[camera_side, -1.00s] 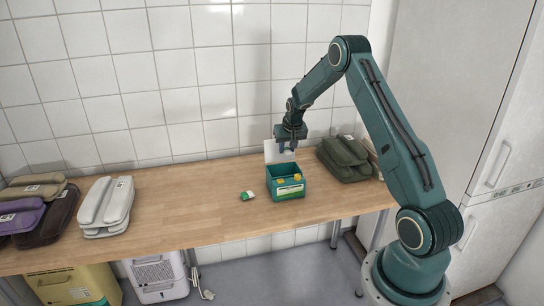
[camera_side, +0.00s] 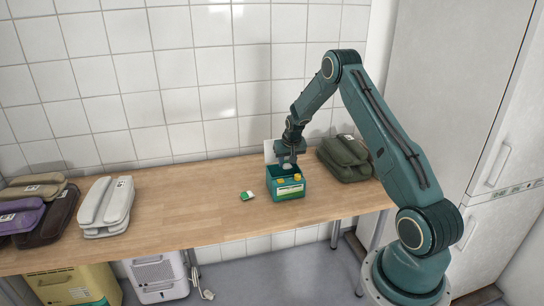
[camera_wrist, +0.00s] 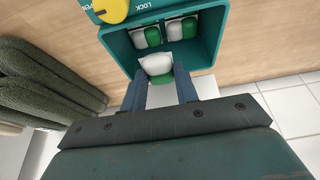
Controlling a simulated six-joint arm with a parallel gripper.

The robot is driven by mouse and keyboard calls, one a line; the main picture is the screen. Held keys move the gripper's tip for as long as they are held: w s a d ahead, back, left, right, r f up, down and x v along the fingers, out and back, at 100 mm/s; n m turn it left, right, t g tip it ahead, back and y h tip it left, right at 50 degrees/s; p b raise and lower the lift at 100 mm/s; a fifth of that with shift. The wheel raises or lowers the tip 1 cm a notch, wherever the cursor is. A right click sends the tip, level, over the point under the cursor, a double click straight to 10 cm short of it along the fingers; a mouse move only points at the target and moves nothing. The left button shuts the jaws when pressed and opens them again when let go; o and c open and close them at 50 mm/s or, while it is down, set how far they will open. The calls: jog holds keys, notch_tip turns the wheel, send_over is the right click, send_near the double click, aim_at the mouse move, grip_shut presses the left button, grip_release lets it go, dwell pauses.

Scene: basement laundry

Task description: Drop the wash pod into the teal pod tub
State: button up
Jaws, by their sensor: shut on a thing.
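The teal pod tub (camera_side: 287,194) stands open on the wooden table, with yellow latches on its front. In the wrist view, the tub (camera_wrist: 212,62) holds several white and green pods (camera_wrist: 183,28) in its far part. My gripper (camera_side: 287,159) is low over the tub's opening in the side view. In the wrist view, my gripper (camera_wrist: 160,84) is shut on a white and green wash pod (camera_wrist: 154,65), held between the fingertips. The pod appears over the tub's opening, near the rim on my side. Its exact height against the rim cannot be told.
A small green and white item (camera_side: 248,196) lies on the table left of the tub. Folded dark green textiles (camera_side: 345,158) lie close at the right. Folded white textiles (camera_side: 105,206) and others lie far left. A tiled wall (camera_side: 180,100) stands behind.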

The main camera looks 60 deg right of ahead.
jog(key=o, duration=1)
jog(key=shift+r, duration=0.15)
jog(key=shift+v, duration=6.8)
jog(key=shift+a, duration=0.1)
